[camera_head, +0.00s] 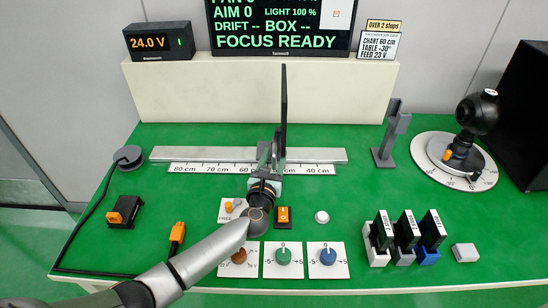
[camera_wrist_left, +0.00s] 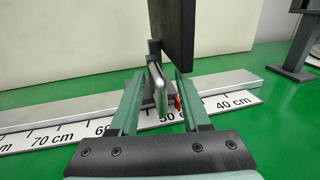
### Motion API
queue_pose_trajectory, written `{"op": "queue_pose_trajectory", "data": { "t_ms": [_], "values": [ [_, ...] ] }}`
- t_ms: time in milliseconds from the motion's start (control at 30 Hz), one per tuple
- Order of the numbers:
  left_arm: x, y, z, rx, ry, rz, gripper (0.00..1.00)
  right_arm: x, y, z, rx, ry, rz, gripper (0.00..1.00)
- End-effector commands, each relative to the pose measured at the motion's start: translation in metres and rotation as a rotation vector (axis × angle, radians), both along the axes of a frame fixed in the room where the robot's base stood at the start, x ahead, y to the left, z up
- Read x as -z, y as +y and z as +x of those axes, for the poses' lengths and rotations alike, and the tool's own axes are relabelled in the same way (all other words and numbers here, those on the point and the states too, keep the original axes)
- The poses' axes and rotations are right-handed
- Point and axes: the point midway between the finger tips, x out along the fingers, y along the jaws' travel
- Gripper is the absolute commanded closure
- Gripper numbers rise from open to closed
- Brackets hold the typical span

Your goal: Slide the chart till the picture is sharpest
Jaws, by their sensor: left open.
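The chart (camera_head: 284,108) is a tall dark panel seen edge-on, upright on a grey rail (camera_head: 215,155). It also shows in the left wrist view (camera_wrist_left: 177,35). A scale strip (camera_head: 190,168) marked in cm runs along the rail's front. My left gripper (camera_head: 268,152) is at the chart's foot. In the left wrist view the jaws (camera_wrist_left: 158,80) are open, with a grey upright handle (camera_wrist_left: 157,88) between them and a gap visible on the right side. A red pointer (camera_wrist_left: 179,104) shows near the partly hidden 50 cm mark. My right gripper is out of view.
A screen (camera_head: 280,30) reads FOCUS READY. A card (camera_head: 379,45) reads CHART 60 cm. A grey post (camera_head: 390,135) stands right of the rail, and a camera (camera_head: 478,110) sits on a round dial. Knobs (camera_head: 283,257) lie in front. The rail left of the chart is clear.

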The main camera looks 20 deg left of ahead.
Motion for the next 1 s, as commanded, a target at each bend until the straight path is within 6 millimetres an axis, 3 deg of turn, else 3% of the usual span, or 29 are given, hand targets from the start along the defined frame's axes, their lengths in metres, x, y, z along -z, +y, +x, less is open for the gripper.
{"op": "queue_pose_trajectory", "data": {
  "t_ms": [100, 500, 1000],
  "values": [
    [0.0001, -0.0002, -0.0002, 0.0, 0.0, 0.0, 0.54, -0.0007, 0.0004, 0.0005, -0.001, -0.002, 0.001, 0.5],
    [0.0002, -0.0005, -0.0006, 0.001, 0.0, 0.0, 0.99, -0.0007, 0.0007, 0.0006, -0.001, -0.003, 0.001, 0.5],
    [0.0005, -0.0013, -0.0008, 0.003, 0.001, 0.001, 1.0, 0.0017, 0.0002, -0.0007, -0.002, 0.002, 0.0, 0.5]
  ]
}}
